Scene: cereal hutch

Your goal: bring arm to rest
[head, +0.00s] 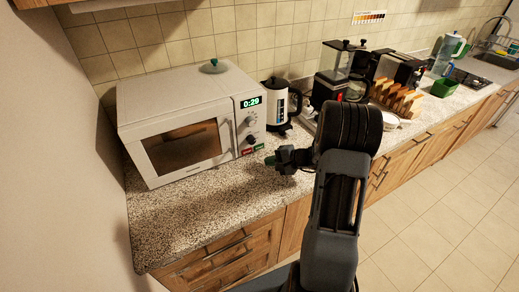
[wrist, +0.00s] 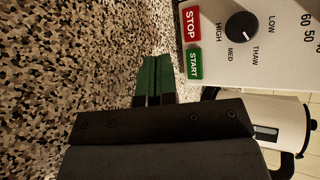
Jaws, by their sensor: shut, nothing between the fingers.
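My gripper (head: 270,161) is at the end of my dark arm, over the speckled countertop (head: 215,205), in front of the lower right corner of the white microwave (head: 180,122). In the wrist view its two green fingertips (wrist: 155,78) are pressed together with nothing between them. The green START button (wrist: 194,65) and the red STOP button (wrist: 191,22) are just right of the fingertips there, apart from them. The microwave door looks closed, and its display (head: 250,102) reads 0:29.
A white and black kettle (head: 279,105) stands right of the microwave. A coffee maker (head: 338,75), a rack of toast slices (head: 397,96) and a green container (head: 443,88) stand farther along the counter. The counter's front left is bare.

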